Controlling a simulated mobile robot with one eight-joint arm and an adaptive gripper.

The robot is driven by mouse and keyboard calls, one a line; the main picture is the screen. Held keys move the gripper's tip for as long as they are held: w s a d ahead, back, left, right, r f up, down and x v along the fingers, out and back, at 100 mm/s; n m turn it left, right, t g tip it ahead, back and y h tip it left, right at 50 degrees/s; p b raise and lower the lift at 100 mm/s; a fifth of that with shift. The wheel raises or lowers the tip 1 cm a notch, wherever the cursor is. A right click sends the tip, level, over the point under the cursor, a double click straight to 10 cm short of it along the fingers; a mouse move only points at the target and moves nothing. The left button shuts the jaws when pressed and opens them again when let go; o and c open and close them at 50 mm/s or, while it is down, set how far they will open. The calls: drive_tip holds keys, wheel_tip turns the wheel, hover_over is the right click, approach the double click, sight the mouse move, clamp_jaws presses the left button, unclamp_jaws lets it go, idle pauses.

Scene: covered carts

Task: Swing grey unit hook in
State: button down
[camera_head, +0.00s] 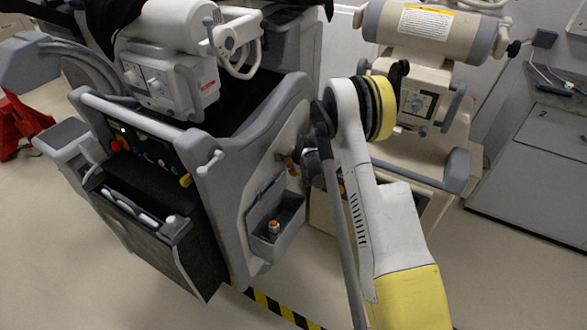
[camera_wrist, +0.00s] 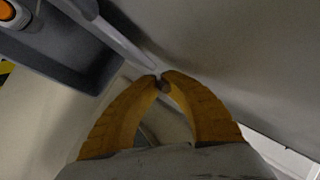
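The grey unit (camera_head: 232,165) is a grey-sided cart in the middle of the head view. On its right side is an open grey tray (camera_head: 287,222), which also shows at the upper left of the wrist view (camera_wrist: 72,58). My gripper (camera_wrist: 162,79) is beside this tray in the wrist view. Its two yellow-orange fingers curve in, their tips close on a small dark knob-like end (camera_wrist: 162,87), which looks like the hook's end. A pale bar (camera_wrist: 125,43) runs along the tray toward the fingertips. The rest of the hook is hidden. In the head view, my arm largely covers the gripper.
An orange-capped item (camera_head: 274,227) stands in the tray. A beige unit (camera_head: 425,100) with a grey handle stands close on the right, behind my arm. A grey cabinet (camera_head: 535,165) is at the far right. Floor is open at the front left.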

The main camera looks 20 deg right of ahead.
drive_tip(key=c, duration=1.5)
unclamp_jaws()
drive_tip(key=shift+r, duration=0.15)
drive_tip(key=v, duration=1.1)
drive_tip(key=shift+s+r, duration=0.25)
drive_tip(key=shift+r, duration=0.1)
